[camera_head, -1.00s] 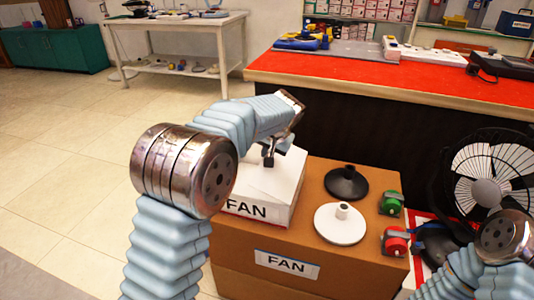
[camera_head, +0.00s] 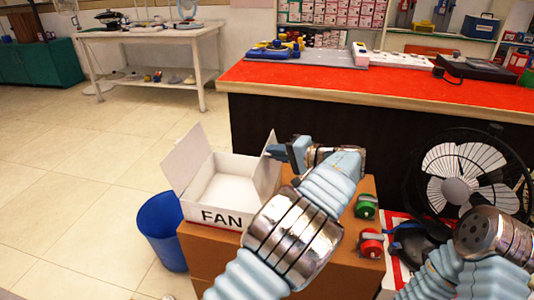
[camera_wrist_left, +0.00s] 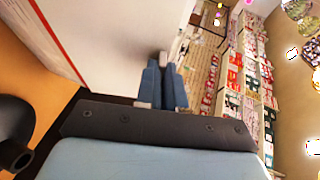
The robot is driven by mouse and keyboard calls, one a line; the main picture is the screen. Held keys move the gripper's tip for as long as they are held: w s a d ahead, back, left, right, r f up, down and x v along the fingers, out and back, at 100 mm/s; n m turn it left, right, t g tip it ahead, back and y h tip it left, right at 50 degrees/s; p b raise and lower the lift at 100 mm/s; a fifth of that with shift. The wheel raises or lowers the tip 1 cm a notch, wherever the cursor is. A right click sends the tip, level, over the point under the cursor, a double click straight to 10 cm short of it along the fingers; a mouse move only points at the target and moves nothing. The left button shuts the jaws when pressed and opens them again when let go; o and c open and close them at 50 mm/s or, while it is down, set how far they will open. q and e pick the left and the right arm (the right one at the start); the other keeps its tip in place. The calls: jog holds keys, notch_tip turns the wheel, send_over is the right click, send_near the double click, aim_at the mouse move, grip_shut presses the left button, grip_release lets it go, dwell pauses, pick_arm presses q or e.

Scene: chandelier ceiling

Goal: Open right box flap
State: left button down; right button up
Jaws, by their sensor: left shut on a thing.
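The white FAN box (camera_head: 212,217) sits on a brown cardboard box, its top open and its visible inside empty. Its left flap (camera_head: 186,157) stands up and leans outward to the left. Its right flap (camera_head: 267,171) stands roughly upright at the right side. My left gripper (camera_head: 275,152) is shut on the right flap near its top edge. In the left wrist view the fingers (camera_wrist_left: 161,84) are close together at the edge of a large white panel. My right arm shows at the lower right of the head view, its gripper out of view.
The brown box (camera_head: 205,250) carries a green reel (camera_head: 366,206) and a red reel (camera_head: 371,242). My left arm covers much of its top. A black fan (camera_head: 460,180) stands at right, a blue bin (camera_head: 163,232) at left. The red counter (camera_head: 330,88) is behind.

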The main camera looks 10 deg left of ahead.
pick_arm(q)
jog(key=shift+s+d+f+m+t+y+b, duration=0.1)
jog(key=shift+d+f+m+t+y+b, duration=0.2)
jog(key=shift+d+y, duration=0.6)
jog(key=shift+w+d+f+m+t+y+b, duration=0.1)
jog(key=shift+d+f+m+t+y+b, duration=0.25)
jog(key=shift+d+y, duration=0.5)
jog(key=shift+s+d+f+m+t+y+b, duration=0.15)
jog(key=shift+d+m+t+y, duration=0.4)
jog(key=shift+d, duration=0.55)
jog(key=c, duration=1.2)
grip_release()
jog(key=shift+c, duration=0.2)
jog(key=b+v, duration=0.1)
jog(key=v, duration=1.2)
jog(key=shift+d+f, duration=0.15)
jog(key=shift+d, duration=0.25)
